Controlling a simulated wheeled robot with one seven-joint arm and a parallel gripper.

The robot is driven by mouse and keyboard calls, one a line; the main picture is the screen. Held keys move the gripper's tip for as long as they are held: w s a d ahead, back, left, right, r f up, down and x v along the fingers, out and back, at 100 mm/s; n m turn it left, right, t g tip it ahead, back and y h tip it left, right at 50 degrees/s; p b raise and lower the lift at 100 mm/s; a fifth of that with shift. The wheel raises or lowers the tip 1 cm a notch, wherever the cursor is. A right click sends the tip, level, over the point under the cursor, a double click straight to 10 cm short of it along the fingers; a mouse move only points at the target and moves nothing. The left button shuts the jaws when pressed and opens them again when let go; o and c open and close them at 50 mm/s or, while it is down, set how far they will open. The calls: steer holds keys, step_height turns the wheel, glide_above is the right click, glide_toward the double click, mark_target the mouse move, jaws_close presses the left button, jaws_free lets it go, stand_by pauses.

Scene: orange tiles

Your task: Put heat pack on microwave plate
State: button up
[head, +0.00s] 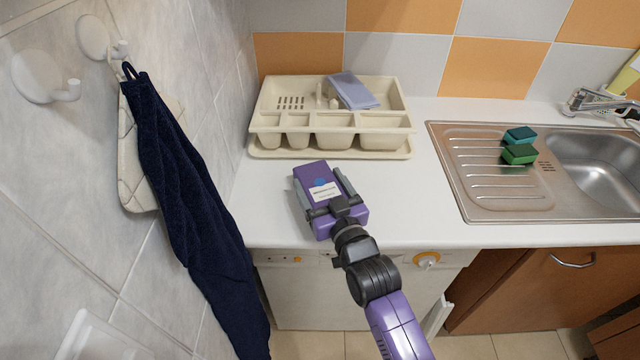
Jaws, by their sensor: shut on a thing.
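A purple box-like pack with a white label, which looks like the heat pack (315,172), is between the fingers of my gripper (319,181). My gripper is shut on it, with one grey finger along each side. The pack is over the front left part of the white counter, in front of the dish rack. I cannot tell whether it touches the counter or is held just above it. No microwave or microwave plate shows in this view.
A cream dish rack (334,122) stands at the back left with a flat lavender-blue thing (353,91) on it. The steel sink (500,188) with two sponges (520,146) is at the right. A navy towel (185,190) hangs at the left. Bare counter (405,200) lies between.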

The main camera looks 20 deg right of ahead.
steer(key=shift+f, duration=0.1)
steer(key=shift+f, duration=0.15)
steer(key=o, duration=1.9)
steer(key=s, duration=0.7)
steer(key=s+b, duration=0.1)
steer(key=s, duration=0.2)
steer(key=shift+s+d, duration=0.3)
steer(key=shift+d, duration=0.1)
steer(key=shift+s, duration=0.7)
